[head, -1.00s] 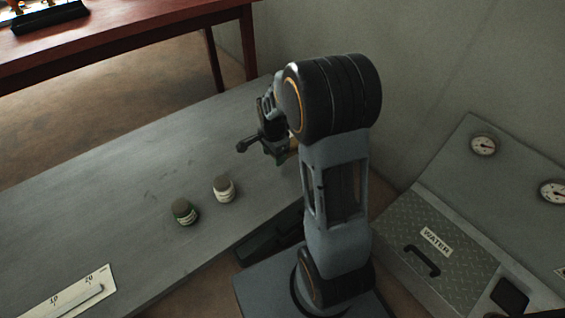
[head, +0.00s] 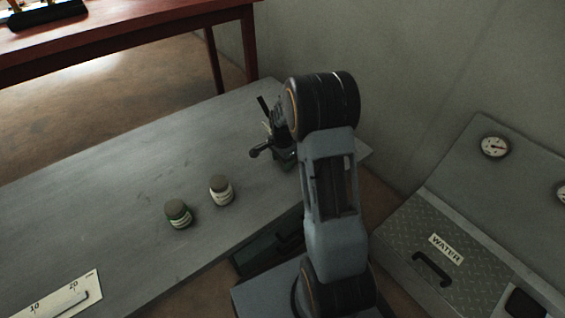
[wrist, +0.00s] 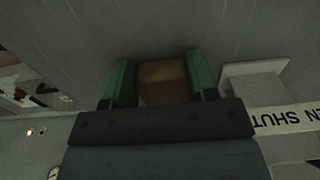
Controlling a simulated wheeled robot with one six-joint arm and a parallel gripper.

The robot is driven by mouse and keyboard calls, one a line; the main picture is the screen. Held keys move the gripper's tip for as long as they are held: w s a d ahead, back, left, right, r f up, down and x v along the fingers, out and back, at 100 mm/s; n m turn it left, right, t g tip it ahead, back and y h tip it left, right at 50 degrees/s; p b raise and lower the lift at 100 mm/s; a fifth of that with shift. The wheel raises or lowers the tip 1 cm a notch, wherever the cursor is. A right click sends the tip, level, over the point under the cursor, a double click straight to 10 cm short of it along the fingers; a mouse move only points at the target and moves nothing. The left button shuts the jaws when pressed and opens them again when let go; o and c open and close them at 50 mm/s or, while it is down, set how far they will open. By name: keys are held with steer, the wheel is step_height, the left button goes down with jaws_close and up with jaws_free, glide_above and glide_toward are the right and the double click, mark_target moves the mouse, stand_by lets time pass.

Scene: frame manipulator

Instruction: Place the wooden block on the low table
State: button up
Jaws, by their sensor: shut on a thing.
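The wooden block (wrist: 163,82) is brown and sits between the two green fingers of my gripper (wrist: 162,80) in the wrist view. The gripper is shut on it. In the head view my gripper (head: 281,152) is over the far right end of the long grey low table (head: 110,190), partly behind my arm. The block cannot be made out there. I cannot tell whether the block touches the table top.
Two small jars, one green (head: 178,214) and one pale (head: 221,190), stand on the grey table. A white scale plate (head: 60,298) lies at its near left. A red-brown table (head: 130,40) stands behind. A panel marked WATER (head: 446,248) is at the right.

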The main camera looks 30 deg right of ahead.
steer(key=shift+r, duration=0.1)
steer(key=shift+f, duration=0.2)
steer(key=o, duration=1)
step_height(320, 180, up, 12)
steer(key=p, duration=0.5)
steer(key=s+a+r+n+t, duration=0.1)
steer(key=s+a+r+n, duration=0.4)
steer(key=s+n, duration=0.3)
steer(key=s+a+r+n+t, duration=0.1)
steer(key=s+a+r+n, duration=0.4)
steer(key=s, duration=0.5)
steer(key=n, duration=0.2)
steer(key=shift+s+n+t, duration=0.3)
steer(key=shift+n+t, duration=0.1)
